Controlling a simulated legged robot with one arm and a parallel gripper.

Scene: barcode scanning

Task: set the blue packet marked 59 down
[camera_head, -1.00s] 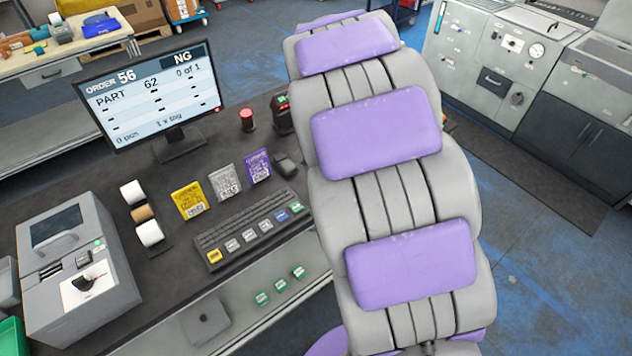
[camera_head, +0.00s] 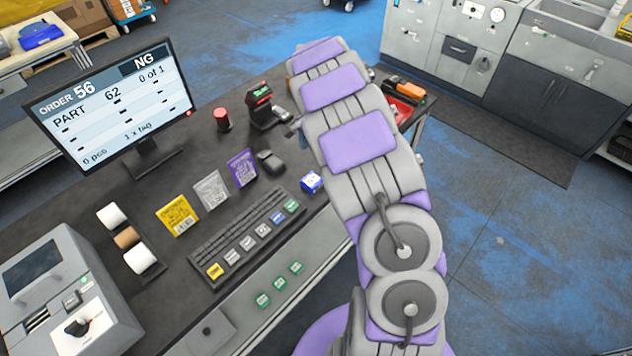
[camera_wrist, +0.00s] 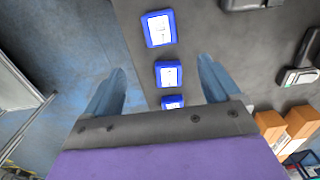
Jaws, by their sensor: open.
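One blue packet (camera_head: 311,182) with a white label lies on the dark table, right of the keyboard, in the head view. In the wrist view, three blue packets lie in a row: one at the far end (camera_wrist: 158,28), one in the middle (camera_wrist: 168,73) and one partly cut off by my gripper body (camera_wrist: 172,102). Their markings are too small to read, so I cannot tell which is 59. My gripper (camera_wrist: 161,66) is open, its fingers on either side of the row. Whether it touches a packet is unclear. My arm hides other table parts in the head view.
The dark table (camera_head: 120,200) holds a monitor (camera_head: 110,105), a keyboard (camera_head: 245,235), a mouse (camera_head: 271,161), a scanner-like device (camera_head: 262,105), and yellow, grey and purple cards. An orange tool (camera_head: 404,90) lies beyond my arm. Blue floor (camera_head: 510,230) is clear at right.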

